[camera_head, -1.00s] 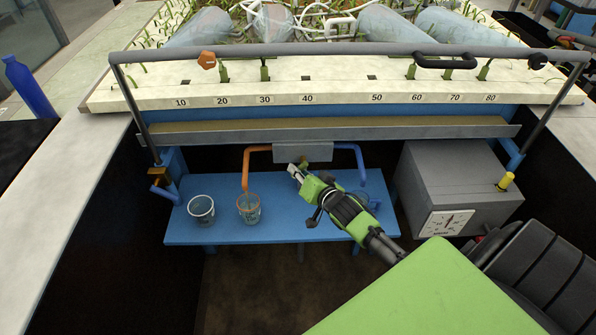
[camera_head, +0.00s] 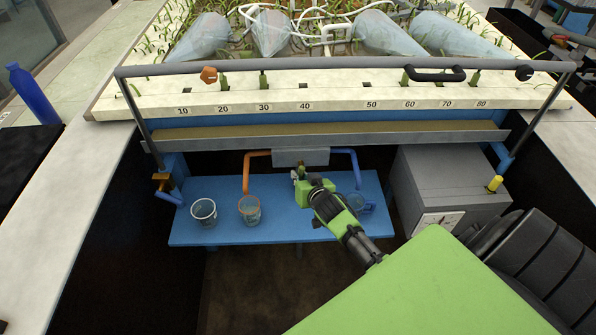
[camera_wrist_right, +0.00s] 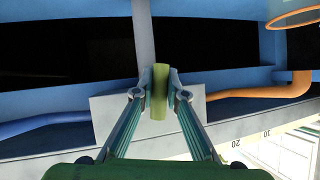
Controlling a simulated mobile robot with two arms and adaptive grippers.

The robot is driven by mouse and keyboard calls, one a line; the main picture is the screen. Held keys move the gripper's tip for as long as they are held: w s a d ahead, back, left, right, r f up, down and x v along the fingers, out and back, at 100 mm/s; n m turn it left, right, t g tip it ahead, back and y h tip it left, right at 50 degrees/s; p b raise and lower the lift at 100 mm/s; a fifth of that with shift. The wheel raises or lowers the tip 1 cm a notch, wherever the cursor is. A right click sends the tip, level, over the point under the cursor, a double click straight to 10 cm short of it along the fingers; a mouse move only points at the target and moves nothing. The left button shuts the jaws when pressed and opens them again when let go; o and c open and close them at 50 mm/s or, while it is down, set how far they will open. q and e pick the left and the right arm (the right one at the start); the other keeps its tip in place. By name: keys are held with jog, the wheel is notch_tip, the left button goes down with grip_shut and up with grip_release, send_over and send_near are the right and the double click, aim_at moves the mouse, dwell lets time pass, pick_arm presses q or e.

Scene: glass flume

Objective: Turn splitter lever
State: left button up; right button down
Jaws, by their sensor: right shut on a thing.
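The grey splitter box (camera_head: 288,158) hangs under the trough, with an orange pipe (camera_head: 247,168) at its left and a blue pipe (camera_head: 356,168) at its right. In the right wrist view the box (camera_wrist_right: 108,118) lies behind my fingers, and the scene looks upside down. The green splitter lever (camera_wrist_right: 159,92) stands upright between my two fingertips. My right gripper (camera_wrist_right: 160,94) is shut on it. In the head view my right gripper (camera_head: 298,175) is at the box's lower front, and its body largely hides the lever. My left gripper is not in view.
A blue shelf (camera_head: 225,234) below holds a cup (camera_head: 203,210) at left, another (camera_head: 249,208) under the orange pipe, and one behind my arm (camera_head: 357,203). A grey cabinet (camera_head: 450,170) with a dial (camera_head: 438,222) stands right. A rail (camera_head: 330,67) crosses above.

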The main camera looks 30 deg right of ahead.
jog(key=shift+s+d+n+g+h+p, duration=0.1)
jog(key=shift+d+n+g+h+p, duration=0.1)
jog(key=shift+n+g+h+p, duration=0.25)
dwell(0.4)
jog(key=c, duration=2)
grip_release()
jog(key=v, duration=1.2)
jog(key=shift+f, duration=0.1)
